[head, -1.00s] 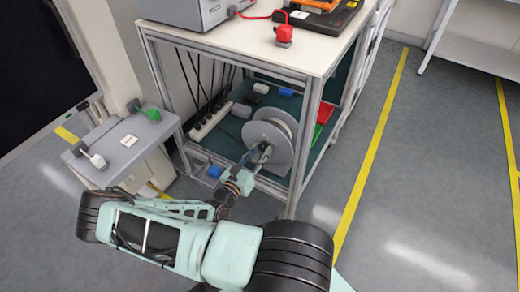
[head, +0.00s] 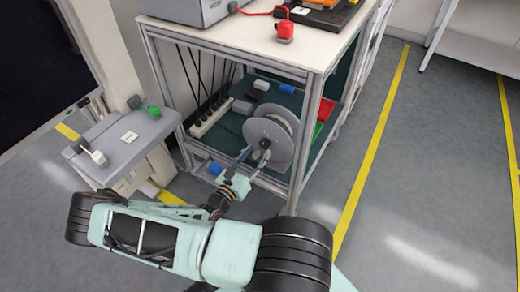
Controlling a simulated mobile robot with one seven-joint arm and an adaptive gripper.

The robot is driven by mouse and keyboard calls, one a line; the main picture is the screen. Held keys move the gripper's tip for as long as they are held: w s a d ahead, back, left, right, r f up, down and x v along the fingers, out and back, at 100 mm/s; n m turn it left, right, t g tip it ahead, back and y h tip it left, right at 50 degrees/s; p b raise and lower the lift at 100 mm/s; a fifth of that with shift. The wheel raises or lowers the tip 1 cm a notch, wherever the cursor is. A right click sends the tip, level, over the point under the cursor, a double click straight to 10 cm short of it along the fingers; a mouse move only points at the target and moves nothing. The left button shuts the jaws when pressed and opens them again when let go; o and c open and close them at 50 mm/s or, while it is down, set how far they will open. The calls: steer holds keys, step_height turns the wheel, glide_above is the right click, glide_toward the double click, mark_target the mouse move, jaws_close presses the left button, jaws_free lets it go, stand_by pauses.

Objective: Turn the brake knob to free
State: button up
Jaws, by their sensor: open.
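A grey-white reel (head: 283,127) stands on the lower shelf of the frame table, its disc facing me. A small dark knob (head: 264,143) sits at the reel's hub; no marking is legible, so I cannot tell its setting or whether it is the brake knob. My gripper (head: 252,159) is open and empty just in front of the hub, its fingers pointing at the reel. One finger is left of the knob and one just below it. I cannot tell whether either touches it.
The table's aluminium post (head: 306,142) stands right of the reel. A grey trolley (head: 120,150) at left carries a green knob (head: 152,112) and a white-tipped lever (head: 97,156). A red button (head: 284,31) sits on the tabletop. Floor at right is clear.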

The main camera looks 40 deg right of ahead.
steer(key=v, duration=0.8)
steer(key=shift+a, duration=0.35)
steer(key=shift+s, duration=0.15)
